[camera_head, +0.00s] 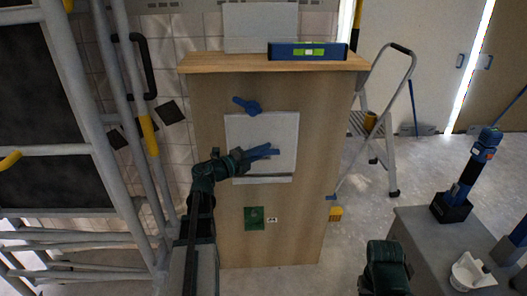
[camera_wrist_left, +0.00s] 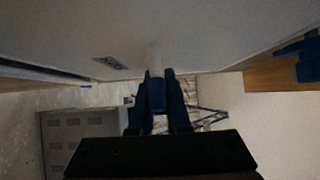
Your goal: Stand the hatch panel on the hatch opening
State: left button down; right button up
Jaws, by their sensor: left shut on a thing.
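The hatch panel (camera_head: 275,130) is a pale, nearly square plate, upright at the front of the wooden cabinet (camera_head: 215,200). It covers the place where the hatch opening would be, so the opening is hidden. A narrow pale ledge (camera_head: 262,179) runs along its lower edge; I cannot tell whether the panel rests on it. My left gripper (camera_head: 270,151) is in front of the panel. In the left wrist view, its blue fingers (camera_wrist_left: 157,90) are shut on the panel's pale handle (camera_wrist_left: 155,58).
A blue latch (camera_head: 246,105) sits above the panel, and a green plate (camera_head: 254,218) below. A spirit level (camera_head: 307,51) lies on the cabinet top. Scaffold tubes (camera_head: 130,90) stand at left, a stepladder (camera_head: 385,115) at right. A grey bench (camera_head: 430,235) is at lower right.

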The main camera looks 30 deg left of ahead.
pick_arm(q)
jog(key=shift+f+b, duration=1.2)
dwell(1.5)
jog(key=c, duration=0.8)
grip_release()
jog(key=v, duration=1.3)
jog(key=shift+s+a, duration=0.2)
jog(key=shift+s, duration=0.15)
